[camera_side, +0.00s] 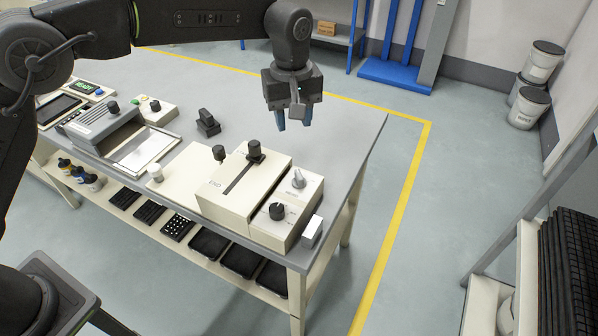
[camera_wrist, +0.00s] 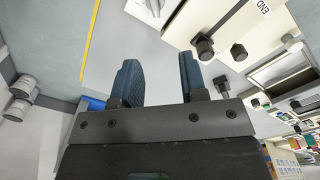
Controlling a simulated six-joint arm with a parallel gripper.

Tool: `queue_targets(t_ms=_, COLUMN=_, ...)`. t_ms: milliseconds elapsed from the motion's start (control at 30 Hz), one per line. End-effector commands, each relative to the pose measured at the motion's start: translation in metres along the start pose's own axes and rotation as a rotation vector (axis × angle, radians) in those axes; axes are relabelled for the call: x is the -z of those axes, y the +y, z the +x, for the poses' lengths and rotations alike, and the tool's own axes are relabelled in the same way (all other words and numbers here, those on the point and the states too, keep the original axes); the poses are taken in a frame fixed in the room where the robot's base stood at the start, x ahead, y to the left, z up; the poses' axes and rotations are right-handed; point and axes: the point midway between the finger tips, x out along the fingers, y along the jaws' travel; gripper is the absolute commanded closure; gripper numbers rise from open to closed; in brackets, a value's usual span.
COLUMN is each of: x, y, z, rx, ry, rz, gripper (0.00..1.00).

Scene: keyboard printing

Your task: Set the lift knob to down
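A cream control box (camera_side: 290,222) stands at the right end of the bench machine. It carries a black round knob (camera_side: 277,211) near the front and a light grey pointer knob (camera_side: 298,178) behind it. The labels are too small to read, so I cannot tell which one is the lift knob. The grey knob also shows at the top edge of the wrist view (camera_wrist: 154,7). My gripper (camera_side: 294,118) hangs above the bench behind the box, its blue fingers apart and empty. The fingers also show apart in the wrist view (camera_wrist: 158,68).
The cream machine (camera_side: 224,196) beside the box has a dark slot and black upright knobs (camera_side: 254,149). A small black block (camera_side: 207,123) stands on the bench behind. A white block (camera_side: 312,231) is at the front right edge. Bare grey bench top (camera_side: 340,140) lies right of my gripper.

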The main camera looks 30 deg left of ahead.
Motion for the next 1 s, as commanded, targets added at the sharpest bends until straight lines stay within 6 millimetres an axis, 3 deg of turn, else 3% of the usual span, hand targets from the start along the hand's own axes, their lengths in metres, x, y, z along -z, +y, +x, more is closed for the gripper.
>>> queue_targets(t_ms=100, x=-0.003, y=0.009, z=0.013, rx=0.014, ry=-0.006, rz=-0.024, gripper=0.61)
queue_targets(t_ms=333, x=-0.004, y=0.010, z=0.035, rx=0.019, ry=-0.009, rz=-0.032, gripper=0.61)
queue_targets(t_ms=700, x=-0.004, y=0.009, z=0.110, rx=0.020, ry=-0.009, rz=-0.030, gripper=0.61)
queue_targets(t_ms=1000, x=-0.004, y=0.008, z=0.147, rx=0.017, ry=-0.008, rz=-0.030, gripper=0.61)
